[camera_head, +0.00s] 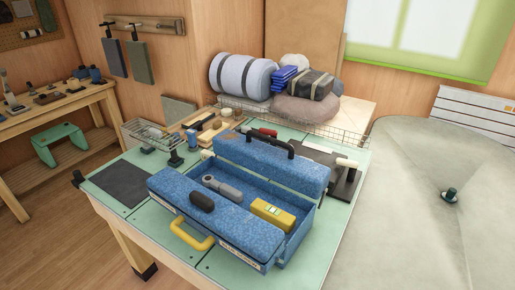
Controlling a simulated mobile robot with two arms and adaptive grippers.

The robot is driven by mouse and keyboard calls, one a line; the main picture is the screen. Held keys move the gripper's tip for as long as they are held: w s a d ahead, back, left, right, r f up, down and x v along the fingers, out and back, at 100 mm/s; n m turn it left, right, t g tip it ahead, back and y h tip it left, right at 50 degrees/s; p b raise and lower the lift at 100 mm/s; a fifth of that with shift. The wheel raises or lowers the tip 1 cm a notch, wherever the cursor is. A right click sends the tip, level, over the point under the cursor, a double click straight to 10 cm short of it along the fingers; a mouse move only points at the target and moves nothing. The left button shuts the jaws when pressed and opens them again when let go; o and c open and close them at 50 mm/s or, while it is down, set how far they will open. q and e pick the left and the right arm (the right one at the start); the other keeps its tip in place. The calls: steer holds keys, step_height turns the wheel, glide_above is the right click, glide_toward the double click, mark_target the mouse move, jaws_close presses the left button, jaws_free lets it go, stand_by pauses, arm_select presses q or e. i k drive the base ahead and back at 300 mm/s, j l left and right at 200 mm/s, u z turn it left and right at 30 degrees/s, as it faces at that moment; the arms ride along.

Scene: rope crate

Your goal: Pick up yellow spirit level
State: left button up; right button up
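The yellow spirit level (272,214) lies in the right part of an open blue toolbox (235,228), between its front and rear raised parts. Its lower edge is partly hidden by the box. A grey tool (222,188) lies to its left in the same box. The toolbox stands on a green-topped workbench (335,215) and has a yellow handle (191,236) at its front left. Neither of my grippers shows in the head view.
A black mat (120,183) lies on the bench's left side. Small tools and a wire basket (150,134) stand behind the toolbox. A wire rack (295,120) holds rolled bags at the back. A large grey-green surface (420,220) is at the right.

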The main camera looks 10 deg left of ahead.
mark_target(279, 218)
steer(key=i+j+u, duration=0.1)
steer(key=i+j, duration=0.15)
steer(key=j, duration=0.2)
steer(key=i+j, duration=0.25)
steer(key=j, duration=0.15)
steer(key=i+j+u, duration=0.15)
steer(key=i+j, duration=0.15)
steer(key=j+z, duration=0.1)
steer(key=z, duration=0.6)
